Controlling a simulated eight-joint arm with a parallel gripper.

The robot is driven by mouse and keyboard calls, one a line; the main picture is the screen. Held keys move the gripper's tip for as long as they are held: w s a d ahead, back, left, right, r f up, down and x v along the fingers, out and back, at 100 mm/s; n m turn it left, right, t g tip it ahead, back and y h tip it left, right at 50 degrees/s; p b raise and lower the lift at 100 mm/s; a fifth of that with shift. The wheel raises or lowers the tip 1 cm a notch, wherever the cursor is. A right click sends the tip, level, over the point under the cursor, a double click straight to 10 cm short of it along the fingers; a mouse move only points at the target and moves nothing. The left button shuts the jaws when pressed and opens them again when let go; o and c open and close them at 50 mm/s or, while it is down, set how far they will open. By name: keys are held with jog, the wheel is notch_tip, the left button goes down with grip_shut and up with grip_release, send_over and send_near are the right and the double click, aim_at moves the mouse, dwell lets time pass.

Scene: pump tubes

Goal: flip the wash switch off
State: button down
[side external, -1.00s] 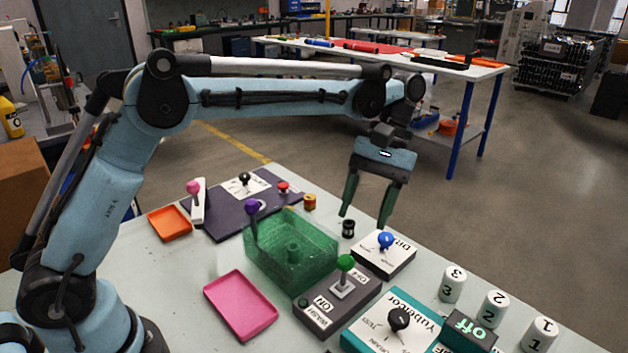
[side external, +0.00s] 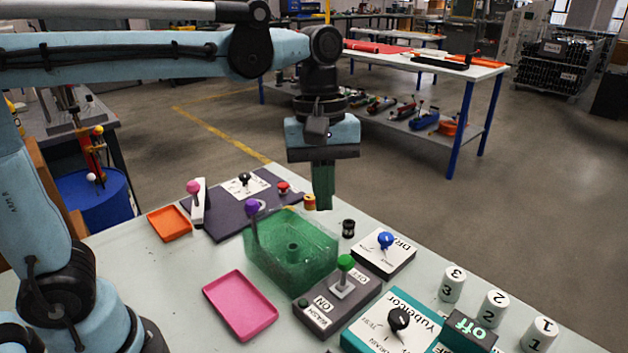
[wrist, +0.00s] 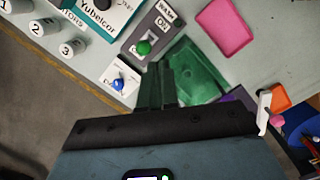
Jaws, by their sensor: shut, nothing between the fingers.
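The wash switch is a dark grey box (side external: 318,312) with ON and OFF labels and a lever with a green ball knob (side external: 345,262). Its lever looks near upright in the side view; I cannot tell surely which way it leans. In the wrist view the green knob (wrist: 143,47) shows just beyond my fingertips, with the ON label on its far side. My gripper (side external: 323,206) is shut and empty, pointing down. It hangs in the air above and behind the switch, apart from it.
A green translucent bin (side external: 290,262) stands left of the switch, with a purple knob (side external: 252,205) at its corner. A box with a blue knob (side external: 386,240) is behind it to the right. A teal-edged Yubelcor panel (side external: 385,345) is in front. A pink tray (side external: 241,304) lies left.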

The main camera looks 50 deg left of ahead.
aim_at(342, 256)
jog(key=s+a+f+n+t, duration=0.2)
jog(key=s+n+t, duration=0.15)
jog(key=s, duration=0.35)
jog(key=shift+m+t+h, duration=0.25)
jog(key=shift+t+h, duration=0.05)
jog(key=shift+t, duration=0.05)
jog(key=shift+w+x, duration=0.2)
jog(key=shift+x, duration=2.45)
jog(key=shift+w+x, duration=0.2)
jog(key=shift+x, duration=2.45)
jog(key=shift+w+d, duration=0.3)
jog(key=shift+w, duration=0.4)
jog(key=shift+w+d, duration=0.35)
jog(key=shift+w, duration=0.3)
jog(key=shift+w, duration=0.1)
jog(key=shift+w+r+g, duration=0.1)
jog(key=shift+w+g, duration=0.5)
jog(key=shift+g, duration=0.1)
jog(key=shift+w+r+g, duration=0.15)
jog(key=shift+w+g, duration=0.4)
jog(key=shift+g, duration=0.15)
jog(key=shift+w, duration=0.55)
